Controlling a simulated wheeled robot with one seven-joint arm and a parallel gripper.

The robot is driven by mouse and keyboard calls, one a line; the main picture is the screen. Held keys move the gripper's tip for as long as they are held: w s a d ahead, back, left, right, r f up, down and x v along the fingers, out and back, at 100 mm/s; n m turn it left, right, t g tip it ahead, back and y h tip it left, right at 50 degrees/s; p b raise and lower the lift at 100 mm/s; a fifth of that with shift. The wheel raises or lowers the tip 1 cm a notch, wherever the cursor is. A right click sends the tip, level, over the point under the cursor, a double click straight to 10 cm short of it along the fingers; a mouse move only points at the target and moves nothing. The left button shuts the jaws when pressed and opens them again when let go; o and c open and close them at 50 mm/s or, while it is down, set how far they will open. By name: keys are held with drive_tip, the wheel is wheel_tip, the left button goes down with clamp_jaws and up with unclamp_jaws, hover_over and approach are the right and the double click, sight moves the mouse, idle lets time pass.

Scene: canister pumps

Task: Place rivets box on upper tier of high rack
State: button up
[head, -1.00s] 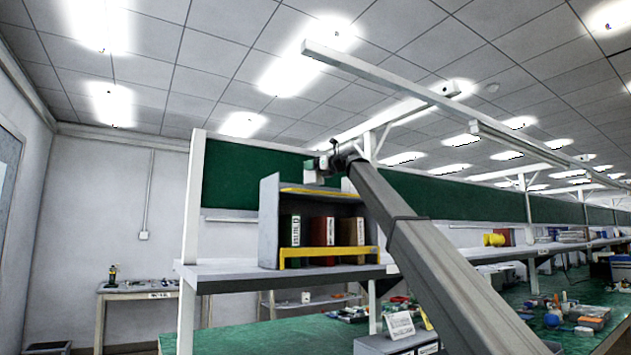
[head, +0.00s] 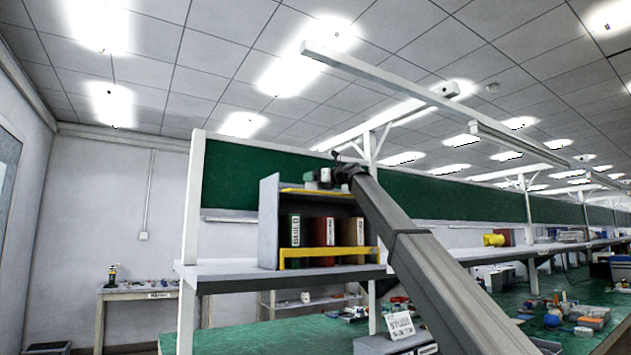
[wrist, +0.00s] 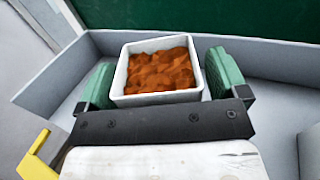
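The rivets box is a small white open box full of orange-brown pieces; it shows in the wrist view (wrist: 157,72) and as a small white patch in the head view (head: 325,175). My gripper (wrist: 160,78) has its green finger pads against the box's left and right sides, with no clear gap. In the head view my gripper (head: 324,176) is at the top of the high rack (head: 268,225), just above its upper yellow rail (head: 315,192). The upper tier's grey floor and raised edge (wrist: 275,55) surround the box. I cannot tell whether the box touches the floor.
The lower tier holds a green binder (head: 290,231), a red binder (head: 322,231) and a brown one (head: 352,231), behind a yellow rail (head: 328,252). The rack stands on a white shelf (head: 225,270). A green board (head: 240,180) is behind it.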

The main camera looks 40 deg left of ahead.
drive_tip(key=shift+r, duration=0.1)
drive_tip(key=d, duration=1.2)
